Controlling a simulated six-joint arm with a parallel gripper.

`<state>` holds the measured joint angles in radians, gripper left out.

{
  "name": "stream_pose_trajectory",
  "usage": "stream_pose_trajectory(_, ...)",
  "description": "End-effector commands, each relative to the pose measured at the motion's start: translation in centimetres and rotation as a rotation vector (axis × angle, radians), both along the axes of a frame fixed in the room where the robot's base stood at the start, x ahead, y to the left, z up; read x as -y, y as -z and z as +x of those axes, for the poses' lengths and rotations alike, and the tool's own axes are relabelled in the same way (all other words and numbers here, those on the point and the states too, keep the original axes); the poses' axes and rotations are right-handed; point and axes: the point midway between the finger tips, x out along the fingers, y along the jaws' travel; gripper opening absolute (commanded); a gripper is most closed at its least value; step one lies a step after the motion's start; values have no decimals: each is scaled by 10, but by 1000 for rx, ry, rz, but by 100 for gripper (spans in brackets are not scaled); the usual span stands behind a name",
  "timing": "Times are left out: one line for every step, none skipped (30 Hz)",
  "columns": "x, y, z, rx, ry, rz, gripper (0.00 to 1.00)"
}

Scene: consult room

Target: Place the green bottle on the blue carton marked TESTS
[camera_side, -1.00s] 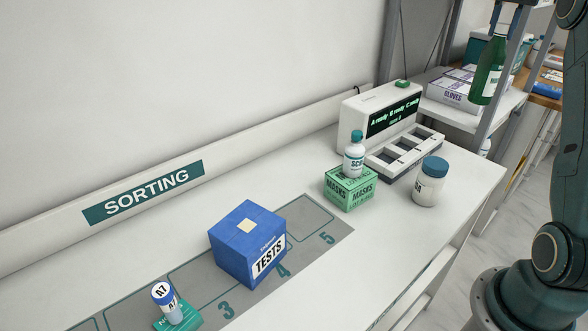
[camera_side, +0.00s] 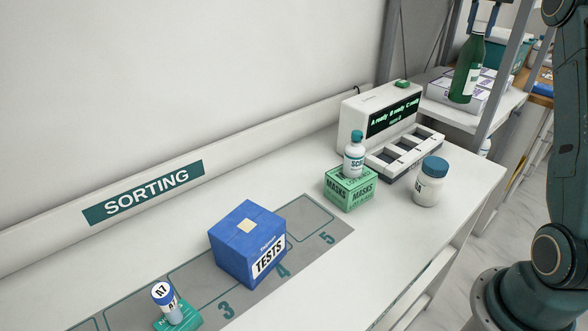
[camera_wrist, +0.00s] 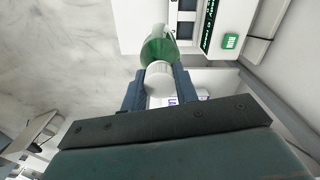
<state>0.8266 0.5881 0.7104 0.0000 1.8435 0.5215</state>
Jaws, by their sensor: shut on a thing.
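The green bottle (camera_side: 467,69) hangs upright in the air at the upper right of the side view, in front of the shelf. My gripper (camera_side: 482,20) is shut on its neck; only the finger ends show at the picture's top edge. In the wrist view the bottle (camera_wrist: 158,50) sits between the two fingers of my gripper (camera_wrist: 159,85), with a pale cap towards the camera. The blue carton marked TESTS (camera_side: 240,250) stands on the grey mat near slots 3 and 4, well left of the bottle. A small pale square lies on its top.
A green MASKS carton (camera_side: 350,190) carries a white bottle with a teal cap (camera_side: 354,156). A white jar with a blue lid (camera_side: 430,182) and a white device with a display (camera_side: 378,120) stand nearby. A small teal carton (camera_side: 180,318) bears a vial (camera_side: 166,298).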

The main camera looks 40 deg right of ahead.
Motion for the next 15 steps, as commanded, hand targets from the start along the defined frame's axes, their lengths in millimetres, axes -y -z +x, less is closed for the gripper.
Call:
stream_pose_trajectory(-12,-1,12,1,-33,-1,0)
stream_pose_trajectory(-19,-1,18,1,-50,-1,0)
stream_pose_trajectory(-29,0,27,1,-75,-1,0)
stream_pose_trajectory(-36,0,34,1,-94,-1,0)
stream_pose_trajectory(-44,0,40,1,-113,-1,0)
stream_pose_trajectory(-55,0,49,1,-139,-1,0)
stream_pose_trajectory(-63,0,55,1,-159,-1,0)
stream_pose_trajectory(-71,0,61,1,-178,-1,0)
stream_pose_trajectory(-82,1,69,1,-204,-1,0)
stream_pose_trajectory(-91,1,75,1,-224,-1,0)
stream_pose_trajectory(-99,1,80,1,-243,-1,0)
stream_pose_trajectory(-111,1,87,1,-269,-1,0)
stream_pose_trajectory(-120,1,92,1,-289,-1,0)
stream_pose_trajectory(-128,1,97,2,-307,-2,0)
stream_pose_trajectory(-140,2,103,2,-333,-2,0)
